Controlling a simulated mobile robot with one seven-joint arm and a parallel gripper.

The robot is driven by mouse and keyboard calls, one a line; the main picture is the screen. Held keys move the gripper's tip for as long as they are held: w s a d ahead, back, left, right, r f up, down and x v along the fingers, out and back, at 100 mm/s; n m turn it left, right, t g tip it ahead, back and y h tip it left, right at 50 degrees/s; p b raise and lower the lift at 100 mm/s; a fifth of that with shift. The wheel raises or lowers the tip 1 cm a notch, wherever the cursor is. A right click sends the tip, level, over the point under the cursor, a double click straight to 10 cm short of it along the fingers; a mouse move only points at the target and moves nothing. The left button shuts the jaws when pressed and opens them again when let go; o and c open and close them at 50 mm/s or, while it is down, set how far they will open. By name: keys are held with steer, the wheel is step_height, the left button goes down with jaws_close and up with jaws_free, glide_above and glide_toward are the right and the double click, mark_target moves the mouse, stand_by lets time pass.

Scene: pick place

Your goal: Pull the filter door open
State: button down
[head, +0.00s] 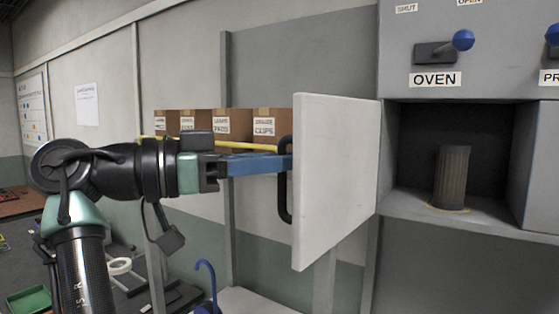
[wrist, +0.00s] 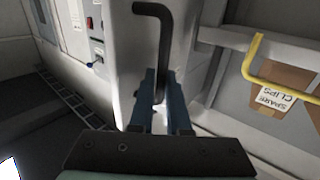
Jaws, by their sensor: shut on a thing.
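The filter door (head: 335,180) is a light grey panel in the head view, swung well out from the cabinet on its right-hand edge. Its black handle (head: 284,200) is on the door's left side. My gripper (head: 285,162) reaches in from the left, its blue fingers at the handle. In the wrist view, my gripper (wrist: 160,100) is shut on the black handle (wrist: 163,45), with the pale door (wrist: 130,60) behind it. The open compartment (head: 410,130) shows a ribbed grey-brown cylindrical filter (head: 452,177) standing upright inside. The exact finger contact is partly hidden in the head view.
Cardboard boxes (head: 232,124) stand behind a yellow rail (head: 230,146) on a shelf behind my arm. The cabinet has an OVEN label (head: 436,80) and a blue-knobbed lever (head: 462,40) above the compartment. A blue hook (head: 207,280) and a green tray (head: 28,300) are low at left.

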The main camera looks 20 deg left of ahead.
steer(key=shift+d, duration=0.1)
steer(key=c, duration=1.2)
jaws_free()
steer(key=shift+w, duration=0.1)
steer(key=shift+o, duration=0.2)
steer(key=b+v, duration=0.4)
steer(key=v, duration=0.9)
